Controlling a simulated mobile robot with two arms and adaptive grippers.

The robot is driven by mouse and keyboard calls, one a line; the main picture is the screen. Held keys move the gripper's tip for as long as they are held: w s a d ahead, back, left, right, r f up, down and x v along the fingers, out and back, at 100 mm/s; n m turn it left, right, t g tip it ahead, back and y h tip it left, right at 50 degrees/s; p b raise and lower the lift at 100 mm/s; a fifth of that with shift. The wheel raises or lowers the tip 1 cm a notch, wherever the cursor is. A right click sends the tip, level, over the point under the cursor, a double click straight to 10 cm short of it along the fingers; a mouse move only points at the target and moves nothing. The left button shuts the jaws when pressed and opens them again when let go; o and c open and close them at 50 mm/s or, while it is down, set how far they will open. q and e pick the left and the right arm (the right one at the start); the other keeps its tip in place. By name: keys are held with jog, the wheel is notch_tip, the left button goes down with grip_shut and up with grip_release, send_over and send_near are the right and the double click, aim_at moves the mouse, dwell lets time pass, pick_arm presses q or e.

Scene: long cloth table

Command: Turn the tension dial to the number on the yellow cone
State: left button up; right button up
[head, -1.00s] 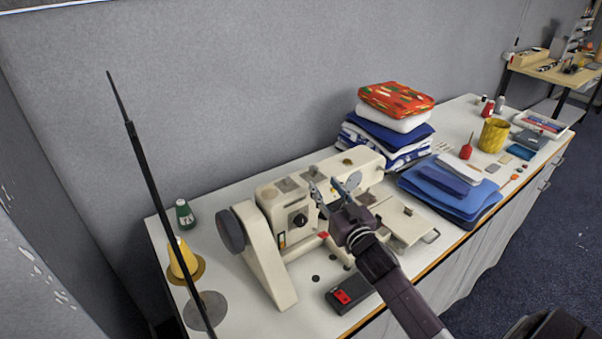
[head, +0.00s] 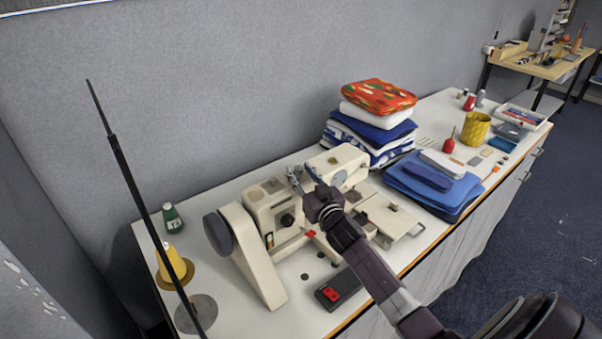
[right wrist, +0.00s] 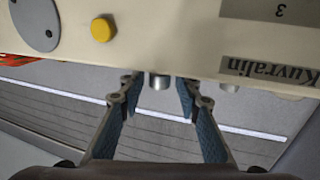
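The cream sewing machine (head: 255,262) stands on the table. A dark round dial (head: 287,220) on its front face looks like the tension dial; its setting is too small to read. The yellow cone (head: 175,262) stands left of the machine, partly behind a thin black pole; I cannot read its number. My right gripper (head: 305,178) is in front of the machine's upper body, right of and above the dial. In the right wrist view the right gripper (right wrist: 157,90) is open, with a short metal stub (right wrist: 159,81) between its fingertips, below the machine body. My left gripper is out of view.
A green cone (head: 173,220) stands behind the yellow one. The black pole (head: 135,187) rises at left. A dark box with a red switch (head: 331,294) lies in front of the machine. Folded fabrics (head: 440,183) and a yellow cup (head: 475,129) are to the right.

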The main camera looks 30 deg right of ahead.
grip_shut()
jog(key=shift+d+n+y, duration=0.15)
jog(key=shift+n+y, duration=0.15)
jog(key=shift+y, duration=0.2)
jog(key=shift+d+n+y+p, duration=0.15)
jog(key=shift+n+y+p, duration=0.15)
jog(key=shift+n+y, duration=0.5)
jog(key=y, duration=0.1)
jog(key=n+y, duration=0.1)
jog(key=shift+d+f+y+b, duration=0.1)
jog(key=shift+d+y+b, duration=0.1)
jog(key=shift+y+b, duration=0.2)
jog(key=n+g+y+b, duration=0.1)
jog(key=n+y+b, duration=0.1)
jog(key=b, duration=0.3)
jog(key=n+g+y+b, duration=0.2)
jog(key=n+y+b, duration=0.1)
jog(key=y+b, duration=0.2)
jog(key=n+g+y+b, duration=0.2)
jog(key=y+b, duration=0.1)
jog(key=b, duration=0.2)
jog(key=shift+w+d+f+n+y, duration=0.1)
jog(key=shift+w+d+n+y, duration=0.2)
jog(key=shift+n, duration=0.1)
jog(key=shift+r+n+g+y+b, duration=0.2)
jog(key=shift+n+g+y+b, duration=0.25)
jog(key=shift+b, duration=0.75)
